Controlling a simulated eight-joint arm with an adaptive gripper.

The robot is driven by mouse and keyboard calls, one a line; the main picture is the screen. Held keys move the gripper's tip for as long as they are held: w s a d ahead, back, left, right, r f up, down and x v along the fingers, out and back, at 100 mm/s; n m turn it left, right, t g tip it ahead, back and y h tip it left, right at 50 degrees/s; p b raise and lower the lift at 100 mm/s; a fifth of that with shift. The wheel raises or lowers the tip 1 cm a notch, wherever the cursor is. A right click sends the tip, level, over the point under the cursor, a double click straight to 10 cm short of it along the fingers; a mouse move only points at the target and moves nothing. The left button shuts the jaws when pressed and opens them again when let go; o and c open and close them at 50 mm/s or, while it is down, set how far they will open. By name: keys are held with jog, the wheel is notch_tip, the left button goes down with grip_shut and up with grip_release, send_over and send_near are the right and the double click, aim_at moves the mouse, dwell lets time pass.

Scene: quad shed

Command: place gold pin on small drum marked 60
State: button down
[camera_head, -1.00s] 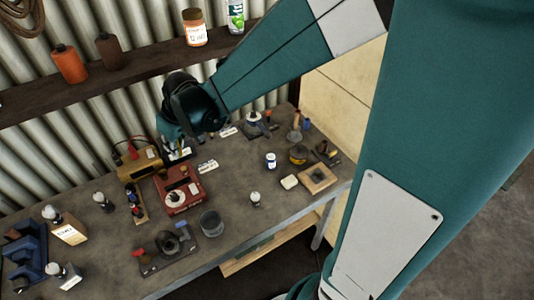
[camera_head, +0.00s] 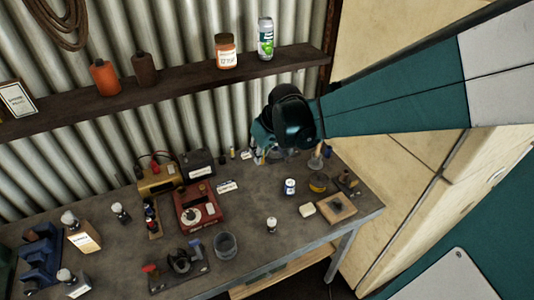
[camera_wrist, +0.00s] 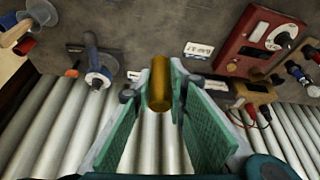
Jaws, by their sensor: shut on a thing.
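My gripper (camera_wrist: 160,95) is shut on the gold pin (camera_wrist: 160,84), which sits between its green pads at the fingertips in the wrist view. In the head view my gripper (camera_head: 262,152) is over the back edge of the bench, and the pin cannot be made out there. No drum marked 60 can be read. A small blue-and-white canister (camera_head: 289,186) stands in front of my gripper to the right. A blue-rimmed round piece with a post (camera_wrist: 97,77) is left of the pin in the wrist view, apart from it.
A red box with a dial (camera_head: 197,207), a brass-coloured box (camera_head: 158,178) and a dark box (camera_head: 196,165) stand left of my gripper. A grey cup (camera_head: 225,245) and wooden tray (camera_head: 336,208) are nearer the front. A shelf (camera_head: 180,82) with bottles runs above. Mid-bench has bare patches.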

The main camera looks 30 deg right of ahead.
jog(key=s+d+m, duration=0.1)
jog(key=s+d, duration=0.4)
jog(key=d, duration=0.4)
jog(key=shift+s+d+r+m+h, duration=0.15)
jog(key=shift+s+d+m+h, duration=0.25)
jog(key=shift+b, duration=0.3)
send_over(290, 183)
jog(key=shift+d+f+b, duration=0.15)
jog(key=shift+f+b, duration=0.25)
jog(key=shift+f, duration=2.5)
jog(key=shift+f, duration=0.1)
jog(key=shift+f+b, duration=0.35)
jog(key=shift+f, duration=1.65)
jog(key=shift+f, duration=0.15)
jog(key=c, duration=2.3)
grip_release()
jog(key=shift+o, duration=0.2)
jog(key=p+v, duration=0.2)
jog(key=v, duration=1)
